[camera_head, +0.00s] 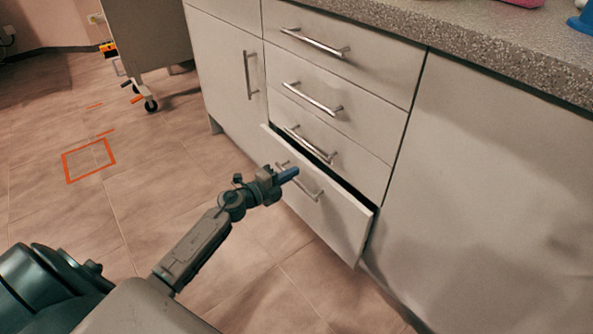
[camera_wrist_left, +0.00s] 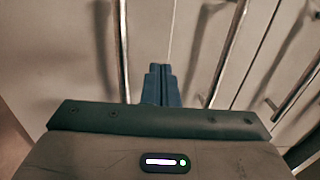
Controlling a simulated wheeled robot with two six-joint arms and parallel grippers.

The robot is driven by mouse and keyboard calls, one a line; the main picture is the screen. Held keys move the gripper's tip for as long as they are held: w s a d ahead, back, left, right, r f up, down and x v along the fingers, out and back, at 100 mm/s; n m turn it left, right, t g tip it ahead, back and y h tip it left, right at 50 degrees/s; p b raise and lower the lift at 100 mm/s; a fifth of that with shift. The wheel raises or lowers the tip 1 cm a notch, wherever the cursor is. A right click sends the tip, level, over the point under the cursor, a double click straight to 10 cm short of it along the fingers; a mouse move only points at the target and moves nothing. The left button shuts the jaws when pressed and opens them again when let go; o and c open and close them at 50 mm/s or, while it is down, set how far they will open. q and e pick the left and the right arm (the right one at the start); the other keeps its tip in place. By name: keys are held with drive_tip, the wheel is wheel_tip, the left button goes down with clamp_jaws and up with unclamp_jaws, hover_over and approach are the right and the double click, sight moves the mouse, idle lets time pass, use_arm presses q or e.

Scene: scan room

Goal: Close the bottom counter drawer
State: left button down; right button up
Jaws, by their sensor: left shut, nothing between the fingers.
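The bottom counter drawer (camera_head: 333,213) is the lowest of several drawers in the white counter, and it stands partly open with a dark gap along its top edge. Its bar handle (camera_head: 309,186) is partly hidden by my left gripper. My left gripper (camera_head: 291,173) is shut and empty, with its blue fingertips at the drawer front beside the handle. I cannot tell whether they touch it. In the left wrist view the shut fingers (camera_wrist_left: 161,82) point at pale drawer fronts, with metal bar handles on both sides. My right gripper is not in view.
The drawers above (camera_head: 322,92) are shut, each with a bar handle. A speckled countertop (camera_head: 480,40) overhangs them. A plain white panel (camera_head: 490,190) stands to the right. A wheeled cart (camera_head: 150,45) stands at the back left.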

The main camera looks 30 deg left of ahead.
sight(305, 165)
use_arm(q)
drive_tip(key=shift+x, duration=0.9)
drive_tip(key=shift+w+d, duration=0.1)
drive_tip(key=shift+w, duration=0.15)
drive_tip(key=shift+w, duration=0.15)
drive_tip(key=p+x, duration=0.1)
drive_tip(key=x, duration=0.2)
drive_tip(key=shift+w+d+r, duration=0.1)
drive_tip(key=shift+w, duration=0.2)
drive_tip(key=shift+w+d, duration=0.1)
drive_tip(key=shift+w, duration=0.15)
drive_tip(key=shift+r, duration=0.15)
